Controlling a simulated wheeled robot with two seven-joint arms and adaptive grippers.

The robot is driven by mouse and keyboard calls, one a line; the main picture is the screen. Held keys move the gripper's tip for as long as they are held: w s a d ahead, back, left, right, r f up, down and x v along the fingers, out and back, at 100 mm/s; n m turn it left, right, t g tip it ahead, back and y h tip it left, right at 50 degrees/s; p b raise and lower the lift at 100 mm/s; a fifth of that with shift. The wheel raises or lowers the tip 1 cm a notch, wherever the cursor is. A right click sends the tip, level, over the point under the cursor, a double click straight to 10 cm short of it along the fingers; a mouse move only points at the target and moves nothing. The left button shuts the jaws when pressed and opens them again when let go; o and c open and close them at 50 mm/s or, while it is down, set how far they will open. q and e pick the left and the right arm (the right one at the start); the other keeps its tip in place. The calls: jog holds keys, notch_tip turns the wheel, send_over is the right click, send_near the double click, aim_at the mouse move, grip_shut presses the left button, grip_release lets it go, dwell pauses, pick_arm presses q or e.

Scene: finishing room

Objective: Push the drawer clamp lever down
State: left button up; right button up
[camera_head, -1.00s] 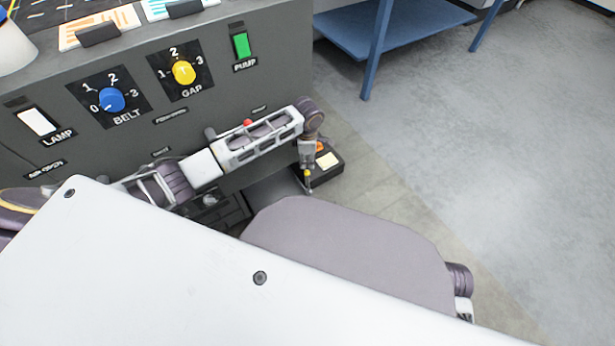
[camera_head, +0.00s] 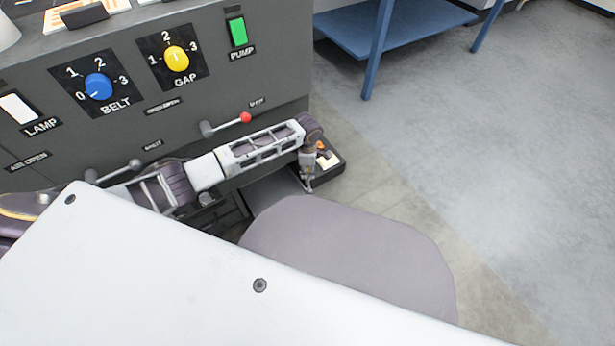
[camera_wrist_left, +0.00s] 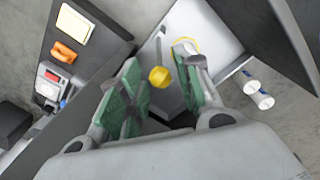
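A lever with a yellow ball knob (camera_wrist_left: 159,77) on a thin dark stalk shows in the left wrist view. The ball appears between the green-padded fingers of my left gripper (camera_wrist_left: 164,88), with a gap on each side. That gripper is open and holds nothing. In the head view my left gripper (camera_head: 307,183) points down, low by the right end of the machine front, and the yellow knob is hidden or too small to make out there. The clamp's base is partly hidden by my fingers. My right gripper is not in view.
The grey machine panel (camera_head: 215,90) carries a lever with a red ball (camera_head: 245,117) and a grey-knobbed lever (camera_head: 135,163) above my left arm. A dark tray (camera_wrist_left: 98,30) with a cream block and an orange part lies beside the gripper.

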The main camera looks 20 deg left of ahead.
aim_at(308, 181)
pick_arm(q)
jog(key=shift+w+f+b, duration=0.15)
jog(key=shift+f+b, duration=0.95)
jog(key=shift+f, duration=1.2)
grip_shut()
